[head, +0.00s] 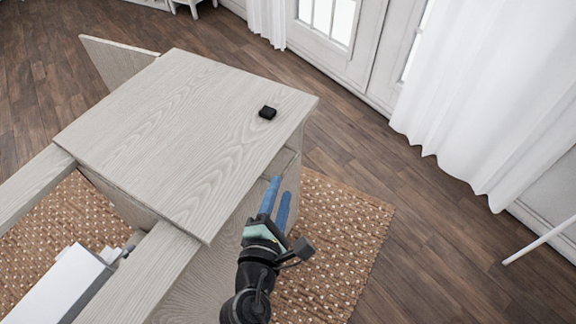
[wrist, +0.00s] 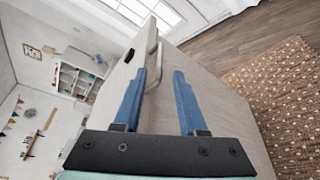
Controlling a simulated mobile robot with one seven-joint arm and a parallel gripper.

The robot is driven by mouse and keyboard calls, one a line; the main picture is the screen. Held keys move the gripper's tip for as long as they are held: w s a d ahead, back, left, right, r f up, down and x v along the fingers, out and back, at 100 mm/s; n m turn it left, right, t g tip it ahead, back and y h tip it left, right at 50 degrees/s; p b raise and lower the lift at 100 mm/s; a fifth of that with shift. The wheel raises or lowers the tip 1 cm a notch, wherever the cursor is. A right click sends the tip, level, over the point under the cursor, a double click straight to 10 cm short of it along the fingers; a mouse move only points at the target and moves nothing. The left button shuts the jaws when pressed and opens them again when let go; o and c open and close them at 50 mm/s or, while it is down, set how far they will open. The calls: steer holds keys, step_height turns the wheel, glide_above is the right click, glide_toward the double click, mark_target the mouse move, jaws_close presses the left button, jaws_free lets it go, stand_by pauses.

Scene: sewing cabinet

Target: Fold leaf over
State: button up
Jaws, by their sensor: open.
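The pale wood-grain leaf (head: 185,125) lies flat as the top panel of the sewing cabinet, with a small black block (head: 267,112) near its right end. The block also shows in the wrist view (wrist: 129,55). My gripper (head: 279,190) is open, its two blue fingers apart, beside the cabinet's right side and near the leaf's right edge. In the wrist view my gripper (wrist: 161,72) points along the cabinet side (wrist: 220,105), with the panel's edge and a pale looped part (wrist: 153,42) between or just beyond the fingers. I cannot tell whether either finger touches.
Another panel (head: 115,62) stands out at the cabinet's far left. A white machine-like object (head: 62,287) sits in the opening at lower left, between pale rails (head: 140,280). A brown patterned rug (head: 345,225) lies below.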

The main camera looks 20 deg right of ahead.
mark_target(288, 166)
steer(key=x, duration=0.8)
steer(key=shift+w+d+b, duration=0.1)
steer(key=shift+w+b, duration=0.1)
steer(key=shift+b, duration=0.2)
jaws_close()
steer(key=shift+f, duration=0.1)
stand_by(0.8)
